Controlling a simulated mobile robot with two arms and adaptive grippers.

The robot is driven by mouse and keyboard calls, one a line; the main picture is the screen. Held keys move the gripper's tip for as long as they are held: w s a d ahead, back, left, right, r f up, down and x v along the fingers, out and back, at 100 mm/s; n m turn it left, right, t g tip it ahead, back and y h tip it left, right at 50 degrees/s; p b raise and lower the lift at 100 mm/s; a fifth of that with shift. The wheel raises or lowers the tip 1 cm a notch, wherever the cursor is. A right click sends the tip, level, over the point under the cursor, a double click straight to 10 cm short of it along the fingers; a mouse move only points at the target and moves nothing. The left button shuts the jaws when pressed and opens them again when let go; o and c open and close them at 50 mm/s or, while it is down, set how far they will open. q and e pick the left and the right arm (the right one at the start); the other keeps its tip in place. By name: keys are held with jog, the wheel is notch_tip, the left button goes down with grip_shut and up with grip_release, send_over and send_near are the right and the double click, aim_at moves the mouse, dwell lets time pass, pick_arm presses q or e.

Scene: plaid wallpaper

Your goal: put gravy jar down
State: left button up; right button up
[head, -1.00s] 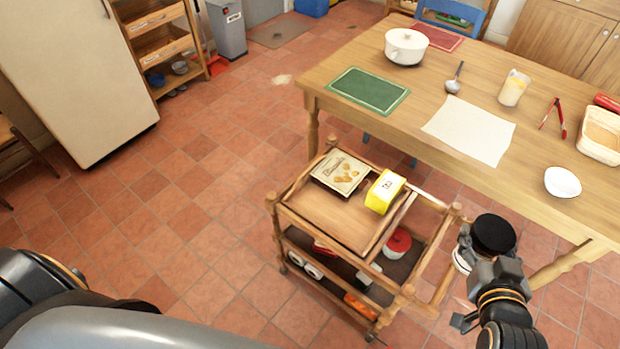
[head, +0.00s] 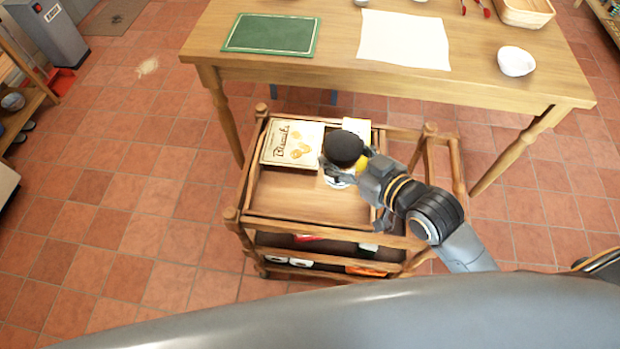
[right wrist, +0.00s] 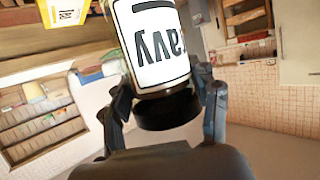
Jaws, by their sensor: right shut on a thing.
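My right gripper (head: 362,170) is shut on the gravy jar. The jar has a black lid (head: 343,148) and a white label; only a sliver of its body shows below the lid in the head view. In the right wrist view the jar's label (right wrist: 155,45) reads "Gravy" in part, with the black lid (right wrist: 165,110) between my fingers. The jar is upright over the top tray (head: 310,198) of a wooden trolley, in front of a yellow box. I cannot tell whether its base touches the tray. My left gripper is out of view.
A flat biscuit box (head: 292,143) lies at the tray's back left, with a yellow box (head: 357,127) partly hidden beside it. The front left of the tray is bare. The wooden table (head: 340,82) stands behind, with a green mat (head: 270,34) and a white bowl (head: 516,61).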

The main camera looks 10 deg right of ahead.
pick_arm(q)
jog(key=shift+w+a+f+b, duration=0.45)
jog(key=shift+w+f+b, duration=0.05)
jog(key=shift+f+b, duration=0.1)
pick_arm(e)
jog(key=shift+w+a+f, duration=0.85)
jog(key=shift+a+f, duration=1.3)
jog(key=shift+a, duration=0.05)
jog(key=shift+w+a+f, duration=0.9)
jog(key=shift+a+f, duration=1.2)
jog(key=shift+a, duration=0.05)
jog(key=shift+w+a+f, duration=0.85)
jog(key=shift+a+f, duration=1.3)
jog(key=shift+a, duration=0.05)
jog(key=shift+f, duration=0.15)
jog(key=o, duration=1.5)
jog(key=shift+f, duration=0.1)
jog(key=shift+s+r, duration=0.15)
jog(key=shift+r, duration=0.05)
pick_arm(q)
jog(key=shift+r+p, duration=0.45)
jog(key=shift+p, duration=0.05)
pick_arm(e)
jog(key=v, duration=1.2)
